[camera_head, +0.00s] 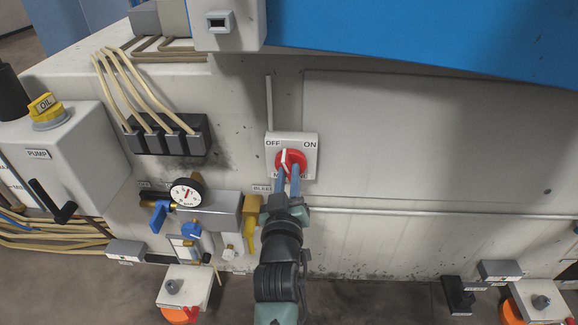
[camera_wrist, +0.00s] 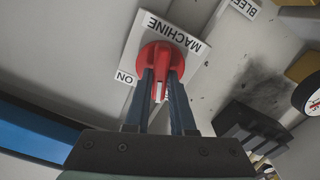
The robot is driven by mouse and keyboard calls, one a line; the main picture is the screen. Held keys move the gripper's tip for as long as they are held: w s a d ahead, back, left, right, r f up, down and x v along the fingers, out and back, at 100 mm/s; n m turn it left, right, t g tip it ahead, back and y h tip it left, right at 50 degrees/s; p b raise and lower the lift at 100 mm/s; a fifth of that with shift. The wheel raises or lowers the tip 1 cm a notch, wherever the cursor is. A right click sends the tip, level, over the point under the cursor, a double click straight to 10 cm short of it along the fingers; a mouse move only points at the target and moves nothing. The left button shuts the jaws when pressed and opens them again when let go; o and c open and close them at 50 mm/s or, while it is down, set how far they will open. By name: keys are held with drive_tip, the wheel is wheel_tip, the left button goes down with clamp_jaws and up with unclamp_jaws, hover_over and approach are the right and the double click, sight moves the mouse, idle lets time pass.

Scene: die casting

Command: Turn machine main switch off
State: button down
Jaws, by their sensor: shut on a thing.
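The machine main switch is a red rotary knob (camera_head: 292,157) on a white plate (camera_head: 308,143) on the machine's front panel. The plate reads OFF at its upper left and ON at its upper right. The knob's white mark points up and leans slightly toward OFF. My gripper (camera_head: 288,176) reaches up from below with its blue fingers at the knob. In the wrist view, the gripper (camera_wrist: 163,92) has one finger on each side of the red knob's grip (camera_wrist: 157,58) and is shut on it. The fingers hide part of the knob and the plate's lower lettering.
A pressure gauge (camera_head: 187,194) and a yellow valve handle (camera_head: 251,222) sit left of my arm, close to it. A black connector block (camera_head: 167,136) with hoses is at upper left. A large flat cover panel (camera_head: 430,135) lies right of the switch, with free room before it.

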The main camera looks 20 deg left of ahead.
drive_tip(key=n+p, duration=0.2)
drive_tip(key=n, duration=0.2)
drive_tip(key=shift+n, duration=0.3)
idle(0.5)
drive_tip(key=c, duration=0.8)
unclamp_jaws()
drive_tip(key=shift+a, duration=0.1)
drive_tip(key=shift+o, duration=0.2)
drive_tip(key=shift+s+p, duration=0.15)
drive_tip(key=shift+p, duration=0.15)
drive_tip(key=s+d+p, duration=0.2)
drive_tip(key=s+p, duration=0.2)
drive_tip(key=s, duration=0.8)
drive_tip(key=shift+s+d+p, duration=0.25)
drive_tip(key=shift+d+p, duration=0.1)
drive_tip(key=shift+p, duration=0.05)
